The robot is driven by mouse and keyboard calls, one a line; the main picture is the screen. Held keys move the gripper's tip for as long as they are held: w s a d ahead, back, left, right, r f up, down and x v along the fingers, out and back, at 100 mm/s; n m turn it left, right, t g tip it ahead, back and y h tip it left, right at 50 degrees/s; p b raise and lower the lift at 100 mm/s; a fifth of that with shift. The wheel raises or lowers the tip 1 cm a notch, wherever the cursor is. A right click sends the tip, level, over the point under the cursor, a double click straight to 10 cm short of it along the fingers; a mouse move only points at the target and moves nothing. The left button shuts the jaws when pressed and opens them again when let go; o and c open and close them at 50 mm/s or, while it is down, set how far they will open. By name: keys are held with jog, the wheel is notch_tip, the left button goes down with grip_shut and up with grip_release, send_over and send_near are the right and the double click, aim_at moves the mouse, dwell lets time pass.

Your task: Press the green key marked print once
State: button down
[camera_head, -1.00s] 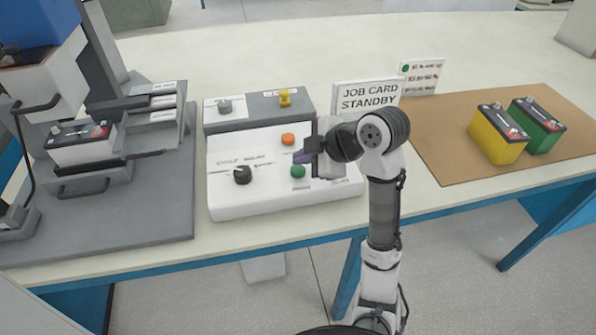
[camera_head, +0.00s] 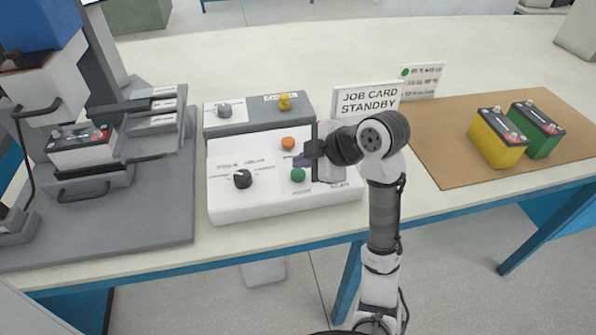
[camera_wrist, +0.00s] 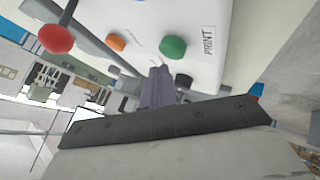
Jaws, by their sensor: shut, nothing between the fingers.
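The green key (camera_head: 298,175) sits on the sloped face of the white control box (camera_head: 245,205), below an orange key (camera_head: 288,143). In the wrist view the green key (camera_wrist: 172,46) shows beside the label PRINT (camera_wrist: 208,40), with the orange key (camera_wrist: 116,43) to its left. My gripper (camera_head: 300,160) is shut and empty, its purple-grey fingers just above the green key in the head view. In the wrist view my fingertips (camera_wrist: 158,72) point toward the green key. Whether they touch it I cannot tell.
A black knob (camera_head: 242,179) is on the box's left. A grey panel behind it carries another knob (camera_head: 224,110) and a yellow part (camera_head: 285,102). A job card reading STANDBY (camera_head: 368,98) stands behind my wrist. Yellow (camera_head: 497,138) and green (camera_head: 537,128) batteries stand at right.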

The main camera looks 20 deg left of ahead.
aim_at(302, 175)
dwell(0.8)
jog(key=shift+f+b, duration=0.4)
jog(key=shift+f, duration=0.05)
jog(key=shift+f+b, duration=0.5)
jog(key=shift+f, duration=0.05)
dwell(0.5)
jog(key=shift+r, duration=0.1)
jog(key=shift+r+p, duration=0.8)
jog(key=shift+r, duration=0.1)
jog(key=shift+r, duration=0.1)
notch_tip(302, 175, up, 5)
jog(key=p, duration=0.4)
jog(key=shift+a, duration=0.15)
dwell(0.6)
